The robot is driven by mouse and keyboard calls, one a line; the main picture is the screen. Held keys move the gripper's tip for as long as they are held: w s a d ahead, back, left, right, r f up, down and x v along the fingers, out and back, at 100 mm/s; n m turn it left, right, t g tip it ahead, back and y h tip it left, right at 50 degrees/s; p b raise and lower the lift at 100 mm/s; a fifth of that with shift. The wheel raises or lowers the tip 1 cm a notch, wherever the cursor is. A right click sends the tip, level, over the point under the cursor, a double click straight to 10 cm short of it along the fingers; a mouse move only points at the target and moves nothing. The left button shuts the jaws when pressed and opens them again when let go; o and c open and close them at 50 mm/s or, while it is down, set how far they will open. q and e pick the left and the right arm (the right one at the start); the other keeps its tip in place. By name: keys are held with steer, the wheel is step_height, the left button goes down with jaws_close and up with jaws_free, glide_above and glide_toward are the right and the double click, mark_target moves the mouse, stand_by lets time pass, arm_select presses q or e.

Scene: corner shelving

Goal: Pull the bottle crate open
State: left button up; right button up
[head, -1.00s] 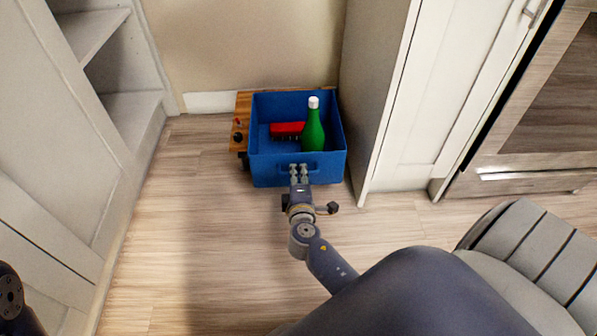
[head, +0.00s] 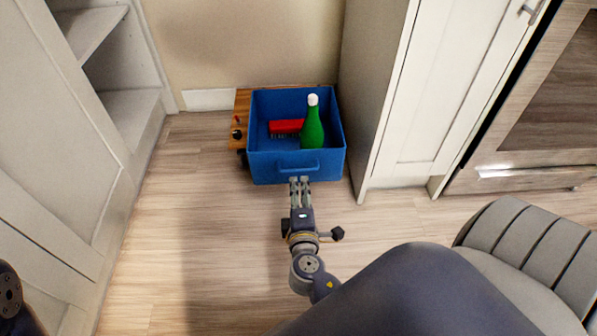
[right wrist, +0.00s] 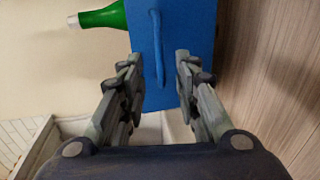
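The blue bottle crate (head: 262,172) stands on the floor against the back wall. Its handle (head: 298,167) is on the front face. A green bottle with a white cap (head: 312,130) stands upright inside, beside a red brush (head: 286,127). My right gripper (head: 299,181) is just in front of the crate, a little short of the handle. In the right wrist view its fingers are apart, with the handle (right wrist: 158,48) seen between and beyond them and nothing held. Only a dark part of my left arm shows at the lower left edge; its gripper is out of view.
A wooden board (head: 242,105) with small dark and red parts lies along the crate's left side. A white cabinet (head: 405,120) stands close on the right. Open shelving (head: 130,110) stands at the left. The floor (head: 215,220) in front is clear.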

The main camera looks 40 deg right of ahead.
steer(key=shift+v, duration=1.6)
